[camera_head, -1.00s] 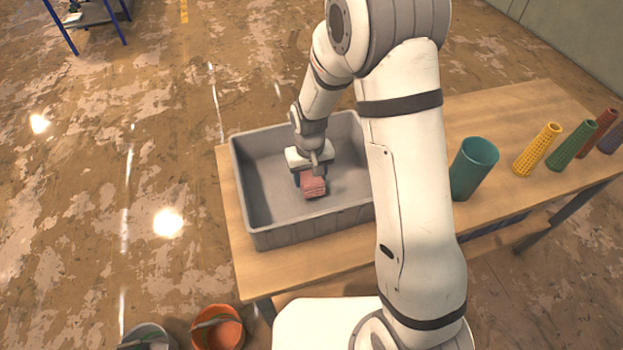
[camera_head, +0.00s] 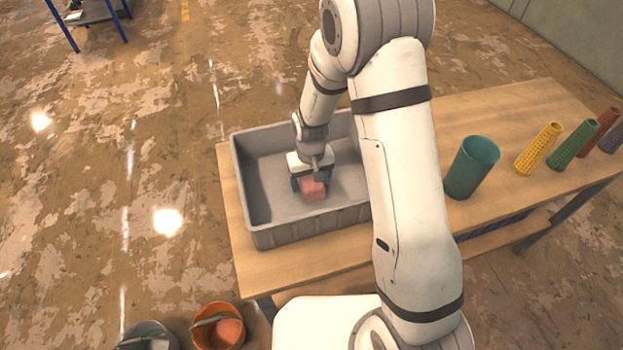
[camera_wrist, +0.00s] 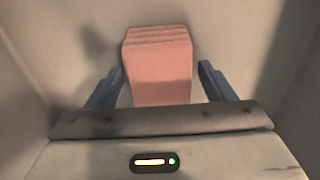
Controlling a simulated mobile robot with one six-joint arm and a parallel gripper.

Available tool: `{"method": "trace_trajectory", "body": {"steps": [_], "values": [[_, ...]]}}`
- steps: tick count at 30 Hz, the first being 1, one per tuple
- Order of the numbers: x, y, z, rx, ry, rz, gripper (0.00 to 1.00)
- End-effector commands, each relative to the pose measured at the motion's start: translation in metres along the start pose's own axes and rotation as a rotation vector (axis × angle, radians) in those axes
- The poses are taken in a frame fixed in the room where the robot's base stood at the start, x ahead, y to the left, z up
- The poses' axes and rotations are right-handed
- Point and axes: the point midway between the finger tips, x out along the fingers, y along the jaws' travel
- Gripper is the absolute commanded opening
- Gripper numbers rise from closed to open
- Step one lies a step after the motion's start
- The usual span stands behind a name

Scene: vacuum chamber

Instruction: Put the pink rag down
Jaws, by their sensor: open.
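The pink rag (camera_head: 313,189), a folded block, is inside the grey bin (camera_head: 303,226) on the wooden table. In the wrist view the rag (camera_wrist: 158,62) lies between and beyond the two blue fingers, with a gap on each side. My gripper (camera_head: 312,184) reaches down into the bin from above. It also shows in the wrist view (camera_wrist: 161,80), its fingers spread and not clamped on the rag. Whether the rag rests fully on the bin floor is hard to tell, but it appears low in the bin.
A teal cup (camera_head: 471,168) stands on the table (camera_head: 505,125) right of my arm. An orange bucket (camera_head: 217,327) and a grey bucket (camera_head: 148,337) are on the floor. The bin walls surround my gripper.

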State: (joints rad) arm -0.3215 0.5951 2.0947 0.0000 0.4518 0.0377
Motion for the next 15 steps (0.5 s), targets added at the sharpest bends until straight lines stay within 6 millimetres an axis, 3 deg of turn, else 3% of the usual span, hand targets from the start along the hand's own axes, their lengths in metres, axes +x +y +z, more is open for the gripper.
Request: {"method": "trace_trajectory", "body": {"steps": [8, 15], "values": [[-0.015, 0.0, -0.001, 0.001, 0.005, 0.0, 0.76], [-0.063, 0.001, -0.002, 0.001, 0.008, 0.0, 0.76]]}}
